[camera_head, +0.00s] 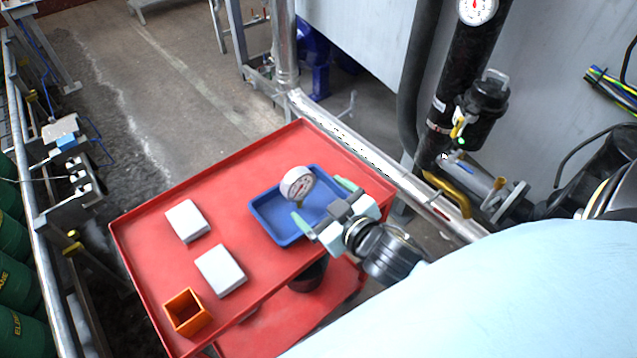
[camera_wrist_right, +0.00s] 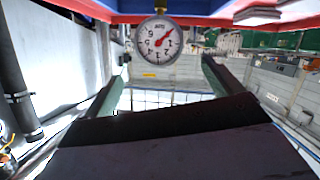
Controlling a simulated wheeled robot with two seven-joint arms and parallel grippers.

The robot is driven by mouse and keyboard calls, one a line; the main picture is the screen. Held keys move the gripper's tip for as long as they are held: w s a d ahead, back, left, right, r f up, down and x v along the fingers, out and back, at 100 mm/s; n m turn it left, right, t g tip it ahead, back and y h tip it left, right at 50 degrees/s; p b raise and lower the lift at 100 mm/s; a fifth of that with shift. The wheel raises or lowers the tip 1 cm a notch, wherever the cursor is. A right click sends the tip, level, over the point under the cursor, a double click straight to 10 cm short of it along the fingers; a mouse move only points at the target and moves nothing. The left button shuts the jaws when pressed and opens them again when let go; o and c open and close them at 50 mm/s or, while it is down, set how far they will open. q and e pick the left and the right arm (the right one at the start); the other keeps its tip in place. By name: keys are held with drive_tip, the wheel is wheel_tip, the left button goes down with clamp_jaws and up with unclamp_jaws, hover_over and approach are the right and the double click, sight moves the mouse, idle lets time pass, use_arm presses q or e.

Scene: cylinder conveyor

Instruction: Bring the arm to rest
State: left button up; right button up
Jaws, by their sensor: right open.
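My right gripper (camera_head: 322,205) is over the blue tray (camera_head: 265,226) on the red cart, its two pale green fingers spread apart with nothing held between them. A round white-faced gauge (camera_head: 297,184) with a brass stem is just beyond the fingertips, its stem down toward the tray. In the right wrist view the gauge (camera_wrist_right: 157,41) shows upside down at the top, between and beyond the open fingers (camera_wrist_right: 161,85). The gap between fingers and gauge is hard to judge. My left gripper is not in view.
The red cart (camera_head: 150,240) also holds two white boxes (camera_head: 187,220) (camera_head: 220,270) and an orange open box (camera_head: 187,312). A silver rail (camera_head: 345,137) runs behind the cart. Black piping with another gauge (camera_head: 477,9) stands at the right. The floor beyond the cart is open.

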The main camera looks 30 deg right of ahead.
drive_tip(key=s+a+f+m+g, duration=0.1)
drive_tip(key=s+f+g, duration=0.2)
drive_tip(key=s+g, duration=0.4)
drive_tip(key=s+a+f+g, duration=0.15)
drive_tip(key=s+g, duration=0.25)
drive_tip(key=s, duration=0.5)
wheel_tip(320, 180, down, 24)
drive_tip(key=d+g, duration=0.1)
drive_tip(key=s+d+f+g, duration=0.1)
drive_tip(key=s+d+f, duration=0.1)
drive_tip(key=s+f, duration=1.4)
drive_tip(key=shift+s+d+h, duration=0.3)
drive_tip(key=shift+s+d, duration=0.1)
drive_tip(key=shift+f, duration=0.1)
